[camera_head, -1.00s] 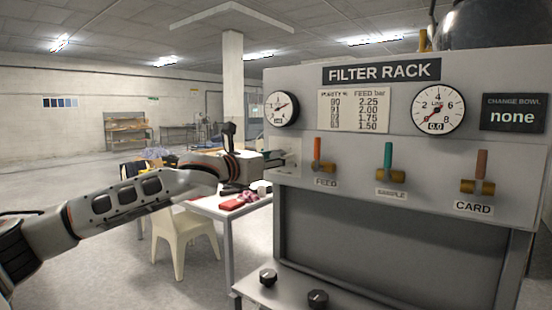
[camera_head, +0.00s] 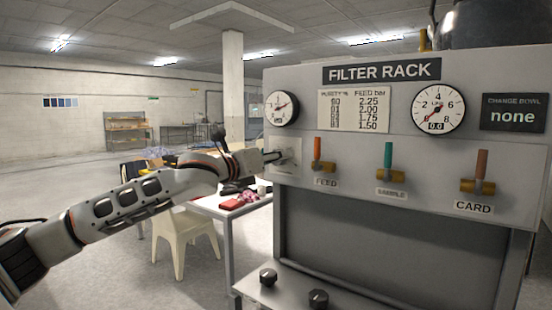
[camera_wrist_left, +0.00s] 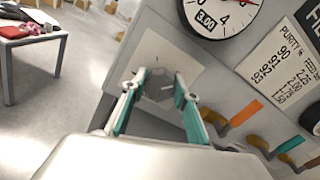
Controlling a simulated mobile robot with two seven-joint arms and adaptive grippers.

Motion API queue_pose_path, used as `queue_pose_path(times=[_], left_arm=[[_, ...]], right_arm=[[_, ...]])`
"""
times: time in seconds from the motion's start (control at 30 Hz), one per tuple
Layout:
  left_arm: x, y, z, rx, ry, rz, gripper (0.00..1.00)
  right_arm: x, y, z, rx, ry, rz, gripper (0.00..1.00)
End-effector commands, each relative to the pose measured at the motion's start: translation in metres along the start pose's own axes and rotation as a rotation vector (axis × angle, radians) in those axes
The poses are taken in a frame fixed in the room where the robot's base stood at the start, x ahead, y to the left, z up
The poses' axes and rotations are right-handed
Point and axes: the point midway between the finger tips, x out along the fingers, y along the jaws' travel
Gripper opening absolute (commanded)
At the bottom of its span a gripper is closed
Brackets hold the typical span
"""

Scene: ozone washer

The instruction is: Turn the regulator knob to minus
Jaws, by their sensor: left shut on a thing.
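The regulator knob (camera_wrist_left: 158,92) is a grey, faceted knob on a pale plate at the left end of the filter rack panel. In the left wrist view it sits between the two teal-padded fingers of my left gripper (camera_wrist_left: 159,83), which is shut on it. In the head view my left gripper (camera_head: 280,156) reaches the panel's left end, and the knob is mostly hidden there. My right gripper is not in view.
The orange feed lever (camera_head: 318,149) is just right of the knob, then the green sample lever (camera_head: 388,155) and brown card lever (camera_head: 482,164). The line gauge (camera_head: 437,107) reads 0.0. Two dark knobs (camera_head: 317,299) are on the lower ledge. A table and chair (camera_head: 185,238) stand left.

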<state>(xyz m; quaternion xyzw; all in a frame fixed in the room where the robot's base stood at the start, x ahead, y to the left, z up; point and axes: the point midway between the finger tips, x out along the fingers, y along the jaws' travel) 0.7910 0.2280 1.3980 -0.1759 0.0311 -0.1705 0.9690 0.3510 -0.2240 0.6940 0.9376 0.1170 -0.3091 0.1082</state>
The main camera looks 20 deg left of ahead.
Motion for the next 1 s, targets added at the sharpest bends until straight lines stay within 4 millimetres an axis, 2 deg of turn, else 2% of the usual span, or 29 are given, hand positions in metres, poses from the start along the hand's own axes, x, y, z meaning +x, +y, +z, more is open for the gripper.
queue_pose_path(times=[1.0], left_arm=[[0.0002,0.0025,-0.0016,-0.969,0.0,0.0,0.08]], right_arm=[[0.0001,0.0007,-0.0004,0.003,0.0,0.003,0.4]])
